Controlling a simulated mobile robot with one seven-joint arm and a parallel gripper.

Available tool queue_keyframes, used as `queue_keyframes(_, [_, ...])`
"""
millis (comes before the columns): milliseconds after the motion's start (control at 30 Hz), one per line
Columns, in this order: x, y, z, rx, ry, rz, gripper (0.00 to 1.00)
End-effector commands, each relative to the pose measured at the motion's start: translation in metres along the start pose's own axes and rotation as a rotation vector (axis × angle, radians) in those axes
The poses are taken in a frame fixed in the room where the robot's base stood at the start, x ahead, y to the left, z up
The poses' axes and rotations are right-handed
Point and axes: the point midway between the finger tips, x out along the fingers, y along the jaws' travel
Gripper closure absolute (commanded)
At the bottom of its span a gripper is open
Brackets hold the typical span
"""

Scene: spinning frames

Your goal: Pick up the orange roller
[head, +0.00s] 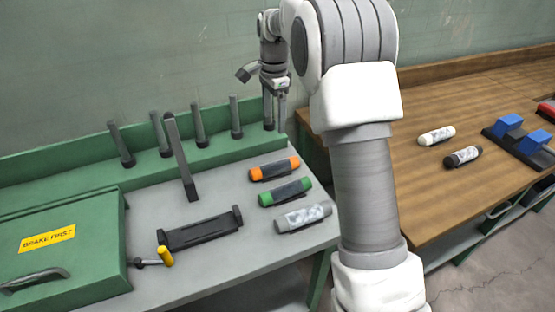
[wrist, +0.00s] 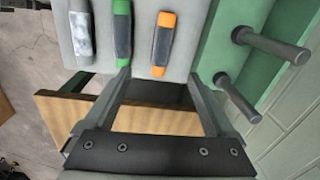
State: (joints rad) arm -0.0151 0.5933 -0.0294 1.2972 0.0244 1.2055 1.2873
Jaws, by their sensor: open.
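The orange roller (head: 274,169) has a dark grey middle and orange ends. It lies on the grey bench top at the back of a row of three rollers. In the wrist view the orange roller (wrist: 163,45) is beyond the fingertips, toward the right finger's side. My gripper (head: 276,98) hangs above the back right corner of the green bench, behind and above the orange roller and apart from it. In the wrist view my gripper (wrist: 160,82) has its two fingers spread wide with nothing between them.
A green roller (head: 285,192) and a grey-white roller (head: 303,217) lie in front of the orange one. Several dark pegs (head: 198,125) stand along the green rear ledge (head: 80,172). A black cradle (head: 200,229) is to the left. A wooden table (head: 465,185) stands right.

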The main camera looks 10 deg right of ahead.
Motion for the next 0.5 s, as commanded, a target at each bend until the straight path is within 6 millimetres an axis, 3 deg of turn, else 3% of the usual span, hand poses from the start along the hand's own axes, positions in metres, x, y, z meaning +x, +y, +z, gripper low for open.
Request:
queue_keyframes(267, [0.029, -0.011, -0.003, 0.066, -0.005, 0.024, 0.1])
queue_keyframes(500, [0.079, -0.009, -0.003, 0.065, -0.006, 0.025, 0.1])
